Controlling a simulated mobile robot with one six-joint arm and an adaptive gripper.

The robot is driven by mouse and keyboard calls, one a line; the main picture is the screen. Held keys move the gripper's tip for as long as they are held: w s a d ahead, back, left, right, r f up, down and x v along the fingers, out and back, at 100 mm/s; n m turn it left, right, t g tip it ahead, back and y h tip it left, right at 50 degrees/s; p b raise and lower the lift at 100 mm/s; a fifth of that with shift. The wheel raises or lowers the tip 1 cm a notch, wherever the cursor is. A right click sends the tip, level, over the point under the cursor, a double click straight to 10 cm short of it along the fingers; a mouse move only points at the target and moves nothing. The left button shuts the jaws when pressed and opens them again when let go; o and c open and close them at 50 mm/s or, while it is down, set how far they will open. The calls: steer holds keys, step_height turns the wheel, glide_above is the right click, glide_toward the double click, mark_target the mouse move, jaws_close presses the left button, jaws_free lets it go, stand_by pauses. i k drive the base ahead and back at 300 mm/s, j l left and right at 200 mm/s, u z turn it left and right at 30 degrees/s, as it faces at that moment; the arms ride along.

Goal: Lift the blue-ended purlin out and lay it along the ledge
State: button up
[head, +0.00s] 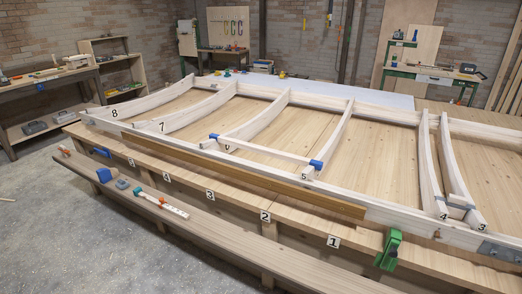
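The blue-ended purlin (265,151) is a pale wooden bar with a blue cap at each end. It lies at a slant among the ribs of the large white frame, its left end near rib 6 (260,119) and its right end at the foot of rib 5 (335,135). Whether it rests on the ribs or sits in notches I cannot tell. A wooden ledge (190,176) with number tags 1, 2, 3 and others runs along the near side of the frame. A lower plank (225,225) runs in front of it. My gripper is not in view.
A green clamp (389,250) grips the near edge at the right. A brown strip (245,172) lies along the frame's near rail. Blue blocks (104,175) and a marked white strip (172,209) lie on the lower plank. Concrete floor (50,235) is open at left.

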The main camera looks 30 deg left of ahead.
mark_target(295, 159)
steer(key=i+j, duration=0.25)
steer(key=j, duration=0.2)
steer(key=i+j, duration=0.2)
steer(key=j, duration=0.25)
steer(key=i+j, duration=0.25)
steer(key=j, duration=0.2)
steer(key=i+j, duration=0.25)
steer(key=j, duration=0.2)
steer(key=i+j, duration=0.2)
steer(key=j, duration=0.25)
steer(key=i+j, duration=0.25)
steer(key=j, duration=0.2)
steer(key=i+j, duration=0.25)
steer(key=j, duration=0.15)
steer(key=i+j, duration=0.2)
steer(key=j, duration=0.25)
